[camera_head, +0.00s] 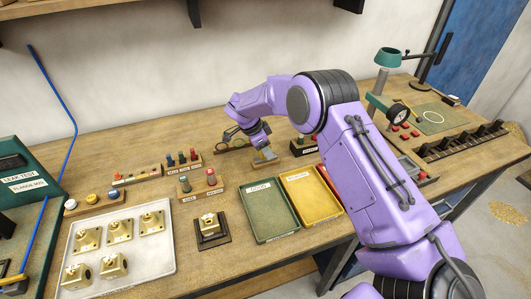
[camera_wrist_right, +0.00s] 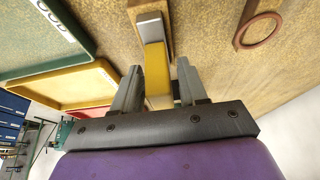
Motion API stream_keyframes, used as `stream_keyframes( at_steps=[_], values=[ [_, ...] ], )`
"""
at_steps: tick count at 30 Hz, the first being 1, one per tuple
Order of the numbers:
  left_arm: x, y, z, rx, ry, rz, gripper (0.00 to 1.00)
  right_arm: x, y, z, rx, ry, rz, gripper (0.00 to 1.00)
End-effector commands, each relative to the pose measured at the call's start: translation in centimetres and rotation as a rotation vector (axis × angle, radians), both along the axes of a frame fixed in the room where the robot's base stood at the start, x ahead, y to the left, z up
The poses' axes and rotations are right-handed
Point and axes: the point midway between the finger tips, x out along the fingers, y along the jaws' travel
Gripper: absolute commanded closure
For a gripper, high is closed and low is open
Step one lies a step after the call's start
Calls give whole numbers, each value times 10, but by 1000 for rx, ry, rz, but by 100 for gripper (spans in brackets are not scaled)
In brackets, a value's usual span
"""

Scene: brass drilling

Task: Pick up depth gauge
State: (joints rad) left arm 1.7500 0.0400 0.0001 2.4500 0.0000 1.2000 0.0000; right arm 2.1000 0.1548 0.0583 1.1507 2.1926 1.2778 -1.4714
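A yellow piece with a silver end (camera_wrist_right: 155,60), which I take to be the depth gauge, sits on a narrow wooden stand (camera_wrist_right: 167,12) in the right wrist view. My right gripper (camera_wrist_right: 160,70) is open, with one finger on each side of the yellow piece and visible gaps. I cannot tell whether either finger touches it. In the head view my right gripper (camera_head: 257,137) points down just above the small wooden stand (camera_head: 265,157) at the back of the bench. The gauge is mostly hidden there. My left gripper is not in view.
A green tray (camera_head: 266,235) and a yellow tray (camera_head: 311,218) lie in front of the stand. A brown ring (camera_wrist_right: 260,30) lies beside the stand. Racks of coloured-handled tools (camera_head: 180,158) stand to the left. A white tray (camera_head: 160,262) holds several brass parts.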

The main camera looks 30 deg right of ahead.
Motion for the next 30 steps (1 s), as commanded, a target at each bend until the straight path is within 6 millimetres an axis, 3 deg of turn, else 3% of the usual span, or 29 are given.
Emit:
stream_keyframes(
  at_steps=[1, 3, 14, 20, 26, 30],
  values=[
    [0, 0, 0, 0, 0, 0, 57, 0, 0, 0, 0, 0, 0, 76],
    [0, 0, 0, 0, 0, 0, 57, 0, 0, 0, 0, 0, 0, 99],
    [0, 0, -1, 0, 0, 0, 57, 1, 0, 4, 0, -2, 0, 100],
    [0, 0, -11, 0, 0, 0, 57, 0, 1, 34, 2, -6, -1, 100],
    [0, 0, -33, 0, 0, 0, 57, -44, 20, 87, 3, -6, 2, 100],
    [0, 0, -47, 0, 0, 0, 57, -83, 36, 105, 3, -4, 3, 100]
  ],
)
